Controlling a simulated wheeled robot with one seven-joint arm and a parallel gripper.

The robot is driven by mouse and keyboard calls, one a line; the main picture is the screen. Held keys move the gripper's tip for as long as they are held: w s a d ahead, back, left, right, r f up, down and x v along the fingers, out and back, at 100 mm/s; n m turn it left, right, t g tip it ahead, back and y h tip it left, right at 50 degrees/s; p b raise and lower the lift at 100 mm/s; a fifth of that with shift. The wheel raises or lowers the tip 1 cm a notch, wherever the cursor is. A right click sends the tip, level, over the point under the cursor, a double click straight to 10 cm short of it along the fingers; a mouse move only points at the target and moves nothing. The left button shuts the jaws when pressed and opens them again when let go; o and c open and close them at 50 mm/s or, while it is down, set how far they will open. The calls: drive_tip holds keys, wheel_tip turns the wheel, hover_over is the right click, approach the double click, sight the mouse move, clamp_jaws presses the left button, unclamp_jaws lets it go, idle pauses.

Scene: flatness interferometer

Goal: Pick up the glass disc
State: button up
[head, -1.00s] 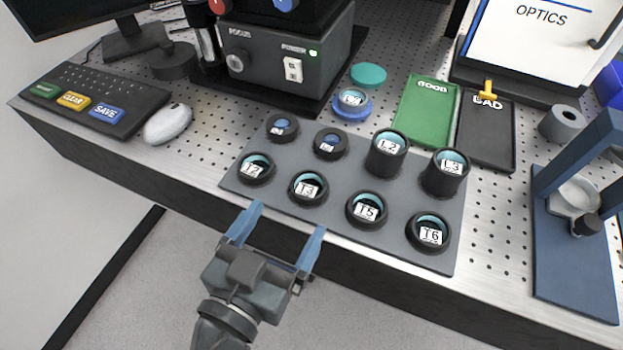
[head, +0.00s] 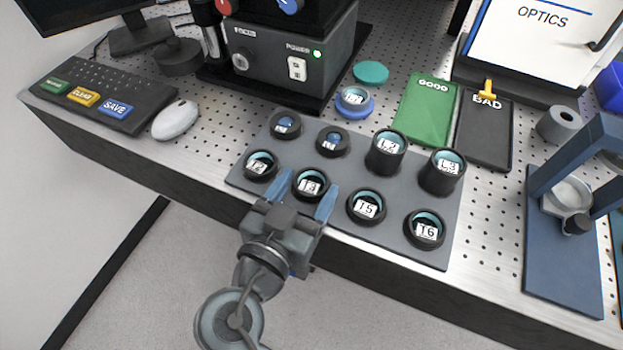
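Several round glass-topped pieces in black mounts stand on a grey mat (head: 335,225). They include T2 (head: 260,165), T3 (head: 310,184), T5 (head: 366,207), T6 (head: 428,229) and the taller L2 (head: 386,153) and L3 (head: 442,171). Another labelled glass disc (head: 354,97) sits in a blue ring holder behind the mat. I cannot tell which one the task means. My gripper (head: 304,193) is open at the mat's front edge. Its blue fingers lie on either side of T3 in the picture and hide part of its front. I see no grip on it.
A green GOOD tray (head: 427,110) and a black BAD tray (head: 486,130) lie behind the mat. A grey instrument box (head: 270,54) stands at the back, a blue stand (head: 560,255) at right. Mouse (head: 175,120) and keyboard (head: 105,95) are at left.

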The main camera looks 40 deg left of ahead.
drive_tip(key=c, duration=0.8)
drive_tip(key=shift+o, duration=0.2)
